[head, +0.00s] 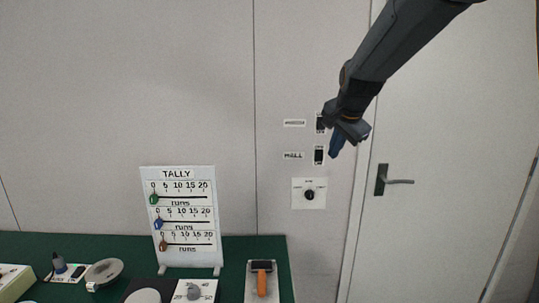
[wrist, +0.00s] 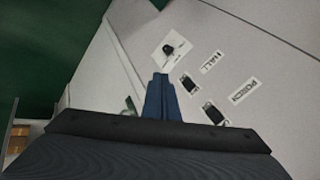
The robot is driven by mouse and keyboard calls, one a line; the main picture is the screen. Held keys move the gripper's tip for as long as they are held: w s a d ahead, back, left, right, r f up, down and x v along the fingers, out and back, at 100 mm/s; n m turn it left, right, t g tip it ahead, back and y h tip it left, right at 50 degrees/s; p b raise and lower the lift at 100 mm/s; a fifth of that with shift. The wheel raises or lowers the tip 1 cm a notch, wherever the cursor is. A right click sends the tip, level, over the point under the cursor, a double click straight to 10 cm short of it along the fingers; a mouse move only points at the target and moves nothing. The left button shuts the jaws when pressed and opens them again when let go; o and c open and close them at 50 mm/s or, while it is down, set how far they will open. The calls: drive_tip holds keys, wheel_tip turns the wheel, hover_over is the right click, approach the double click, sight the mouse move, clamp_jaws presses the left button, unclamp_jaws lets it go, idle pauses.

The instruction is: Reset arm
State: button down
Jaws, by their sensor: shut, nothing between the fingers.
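My gripper (head: 336,149) is at the end of my dark arm, which reaches in from the top right of the head view. Its blue fingers are together with nothing between them, and they also show in the wrist view (wrist: 161,78). In the head view the gripper appears in front of the wall switches, partly covering the upper one. I cannot tell how far it is from the wall.
A rotary knob panel (head: 309,194) sits below the HALL switch (head: 318,155) and the upper switch (head: 320,123). A door with a lever handle (head: 397,181) is at right. A TALLY board (head: 183,247) and an orange-handled tool (head: 262,281) are on the green bench (head: 236,254).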

drive_tip(key=s+f+n+g, duration=0.2)
drive_tip(key=s+f+n, duration=0.2)
drive_tip(key=s+f, duration=0.3)
drive_tip(key=s+a+f+n+g, duration=0.1)
drive_tip(key=s+f+n, duration=0.3)
drive_tip(key=s+f, duration=0.4)
drive_tip(key=s+f+n+g, duration=0.2)
drive_tip(key=s+f, duration=0.6)
drive_tip(key=s, duration=0.8)
drive_tip(key=shift+s+a+n+g+b, duration=0.3)
drive_tip(key=shift+a+n, duration=0.1)
drive_tip(key=shift+n, duration=0.5)
